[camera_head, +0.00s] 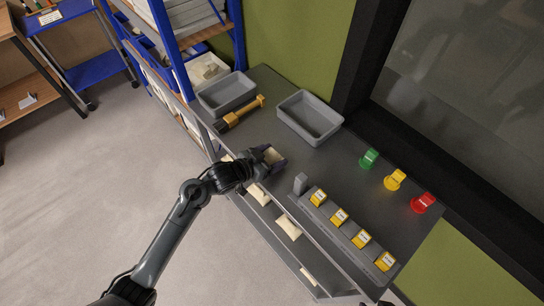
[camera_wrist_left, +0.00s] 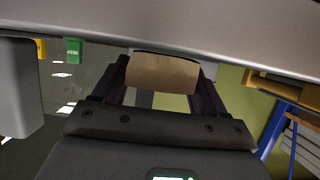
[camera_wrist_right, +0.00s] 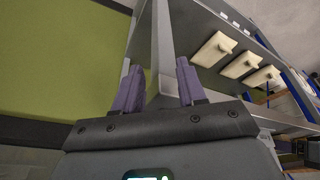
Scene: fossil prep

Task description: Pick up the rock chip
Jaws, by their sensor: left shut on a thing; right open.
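The rock chip (camera_head: 271,155) is a tan-brown piece at the left edge of the grey bench. My left gripper (camera_head: 274,159) is shut on it, with one finger on each side. In the left wrist view the chip (camera_wrist_left: 163,72) shows as a brown block between the dark fingers (camera_wrist_left: 162,85). The grey bench edge runs across the top of that view, and I cannot tell whether the chip touches the bench. My right gripper (camera_wrist_right: 160,88) is open and empty in the right wrist view, with a grey post behind its purple fingers.
Two grey bins (camera_head: 228,93) (camera_head: 310,117) and a yellow-and-black tool (camera_head: 239,113) lie at the back. Green (camera_head: 369,158), yellow (camera_head: 395,179) and red (camera_head: 423,202) items stand at right. A rack of yellow-labelled blocks (camera_head: 351,234) is in front. Mid-bench is clear.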

